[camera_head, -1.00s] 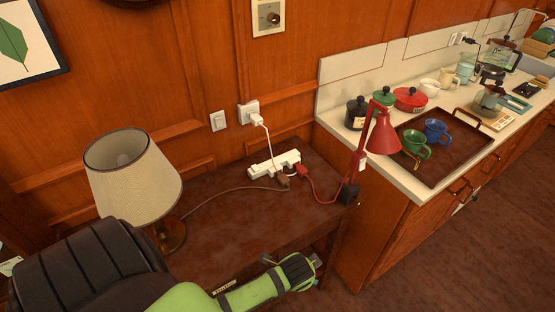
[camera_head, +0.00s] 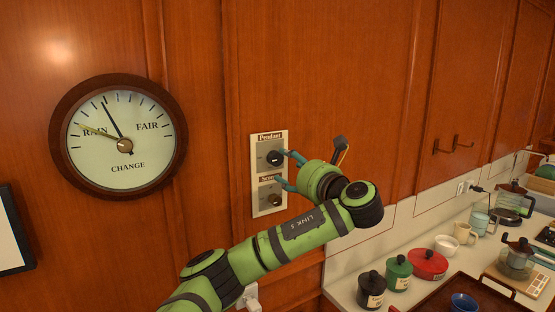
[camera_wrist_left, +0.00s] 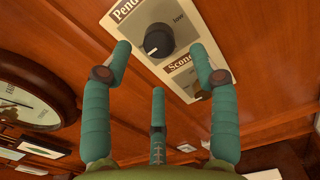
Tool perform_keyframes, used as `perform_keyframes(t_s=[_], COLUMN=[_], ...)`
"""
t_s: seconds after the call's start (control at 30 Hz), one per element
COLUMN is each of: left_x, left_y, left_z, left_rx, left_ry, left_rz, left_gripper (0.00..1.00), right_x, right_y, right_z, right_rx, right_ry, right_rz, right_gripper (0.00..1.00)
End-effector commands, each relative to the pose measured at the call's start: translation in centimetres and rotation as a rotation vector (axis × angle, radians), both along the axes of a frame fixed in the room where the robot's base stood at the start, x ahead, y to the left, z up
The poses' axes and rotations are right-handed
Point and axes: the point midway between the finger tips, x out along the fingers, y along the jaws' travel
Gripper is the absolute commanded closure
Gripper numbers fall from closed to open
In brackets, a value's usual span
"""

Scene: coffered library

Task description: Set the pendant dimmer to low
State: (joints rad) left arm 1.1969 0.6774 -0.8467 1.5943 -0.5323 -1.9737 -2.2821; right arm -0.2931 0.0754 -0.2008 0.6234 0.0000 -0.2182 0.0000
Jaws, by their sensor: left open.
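The dimmer plate (camera_head: 256,172) on the wood wall carries two dark knobs. The upper one, under the "Pendant" label, is the pendant dimmer (camera_head: 273,158). The lower, under "Sconce", is the sconce dimmer (camera_head: 274,200), partly behind a finger. My left gripper (camera_head: 287,169) is open at the plate, its teal fingers just right of the knobs. In the left wrist view the pendant knob (camera_wrist_left: 158,41) lies beyond and between the spread fingers (camera_wrist_left: 161,62), apparently untouched. A "LOW" mark shows to its right. The knob's exact setting is too small to read. My right gripper is out of view.
A round barometer (camera_head: 118,135) hangs on the wall to the left. A hook rail (camera_head: 452,146) is on the wall to the right. The wall around the plate is clear.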

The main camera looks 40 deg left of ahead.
Motion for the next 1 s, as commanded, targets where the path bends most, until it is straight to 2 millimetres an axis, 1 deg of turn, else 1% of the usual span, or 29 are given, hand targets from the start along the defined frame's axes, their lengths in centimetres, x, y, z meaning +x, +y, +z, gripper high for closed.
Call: perform_keyframes(t_s=[0.03, 0.13, 0.3, 0.4, 0.53, 0.77, 0.8, 0.87, 0.9, 0.93, 1.0], left_x=[0.1, 0.5, 1.2, 1.6, 1.8, 1.9, 1.9, 1.9, 1.9, 1.9, 1.9], left_y=[0.7, 2.1, 4.6, 5.6, 6.2, 6.3, 6.3, 6.3, 6.3, 6.3, 6.3], left_z=[0.3, 0.4, 0.4, 0.2, 0.0, -0.1, -0.1, -0.1, -0.1, -0.1, -0.1], left_rx=[0.002, 0.001, -0.001, -0.001, -0.002, -0.002, -0.002, -0.002, -0.002, -0.002, -0.002], left_ry=[0.005, 0.006, 0.006, 0.004, 0.002, 0.002, 0.001, 0.001, 0.001, 0.001, 0.002], left_rz=[0.004, 0.004, 0.003, 0.001, -0.001, -0.003, -0.003, -0.003, -0.003, -0.003, -0.003], left_gripper=[0.4, 0.4, 0.4, 0.4, 0.4, 0.4, 0.48, 0.72, 0.88, 0.96, 0.96], right_x=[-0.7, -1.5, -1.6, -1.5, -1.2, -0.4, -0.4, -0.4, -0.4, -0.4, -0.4], right_y=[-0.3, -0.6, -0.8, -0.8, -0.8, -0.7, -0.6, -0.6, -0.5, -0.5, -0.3], right_z=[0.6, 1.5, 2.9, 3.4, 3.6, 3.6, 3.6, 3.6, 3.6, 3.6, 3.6], right_rx=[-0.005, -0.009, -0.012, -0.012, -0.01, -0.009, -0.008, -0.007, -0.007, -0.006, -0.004], right_ry=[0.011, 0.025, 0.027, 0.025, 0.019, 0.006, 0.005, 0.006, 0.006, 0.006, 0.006], right_rz=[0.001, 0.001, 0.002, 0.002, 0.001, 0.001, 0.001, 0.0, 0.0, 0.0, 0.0], right_gripper=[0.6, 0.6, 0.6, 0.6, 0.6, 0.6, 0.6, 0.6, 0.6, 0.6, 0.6])
